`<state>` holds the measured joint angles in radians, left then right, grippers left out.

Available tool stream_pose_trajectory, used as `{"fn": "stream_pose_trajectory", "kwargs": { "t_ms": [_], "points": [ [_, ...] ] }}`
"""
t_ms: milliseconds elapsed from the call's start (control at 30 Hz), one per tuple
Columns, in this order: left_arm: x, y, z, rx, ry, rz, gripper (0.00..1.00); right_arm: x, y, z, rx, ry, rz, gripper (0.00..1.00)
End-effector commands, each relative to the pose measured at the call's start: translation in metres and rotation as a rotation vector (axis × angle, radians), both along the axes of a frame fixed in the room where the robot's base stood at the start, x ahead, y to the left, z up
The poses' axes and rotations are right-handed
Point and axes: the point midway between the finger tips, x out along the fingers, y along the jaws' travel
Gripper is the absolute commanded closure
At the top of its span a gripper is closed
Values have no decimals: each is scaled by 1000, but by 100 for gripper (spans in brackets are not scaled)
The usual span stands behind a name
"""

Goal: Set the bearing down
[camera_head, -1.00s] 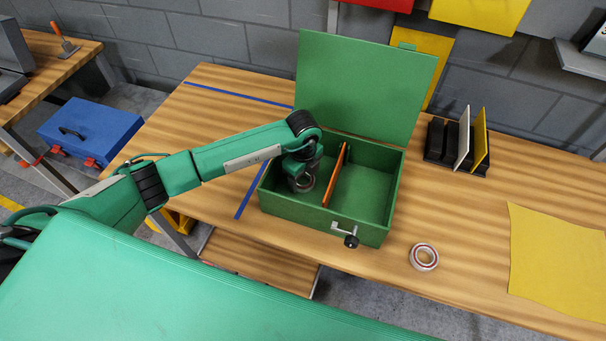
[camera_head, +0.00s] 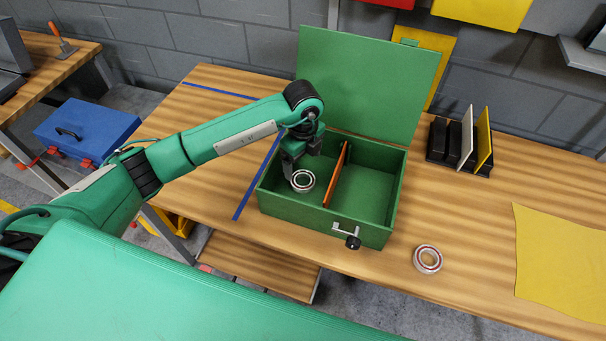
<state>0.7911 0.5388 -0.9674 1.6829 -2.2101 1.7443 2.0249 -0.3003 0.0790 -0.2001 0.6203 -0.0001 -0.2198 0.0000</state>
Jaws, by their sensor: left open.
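A silver ring bearing (camera_head: 303,181) lies in the left compartment of the open green box (camera_head: 368,234). My left gripper (camera_head: 292,172) is open, just above and behind that bearing at the left of the compartment. Its fingers are partly hidden, and I cannot tell whether one still touches the ring. A second bearing (camera_head: 428,259), with a reddish ring, lies flat on the table right of the box. My right gripper is not in view.
An orange divider (camera_head: 337,176) splits the box, and its right compartment is empty. The green lid (camera_head: 365,85) stands open behind. A latch (camera_head: 349,236) juts from the front. A black rack (camera_head: 438,141) and yellow sheet (camera_head: 560,255) are at right.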

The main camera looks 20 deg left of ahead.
Motion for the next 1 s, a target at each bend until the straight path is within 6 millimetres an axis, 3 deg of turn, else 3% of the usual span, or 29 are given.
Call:
{"fn": "stream_pose_trajectory", "kwargs": {
  "t_ms": [200, 333, 1000],
  "points": [
    [1, 0, 34, -1, -2, 0, 14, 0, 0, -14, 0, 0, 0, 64],
    [0, 0, 44, 0, -1, -1, 14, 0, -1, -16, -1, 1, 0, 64],
    [0, 0, 47, 0, 1, -1, 14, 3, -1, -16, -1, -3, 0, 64]
  ]
}}
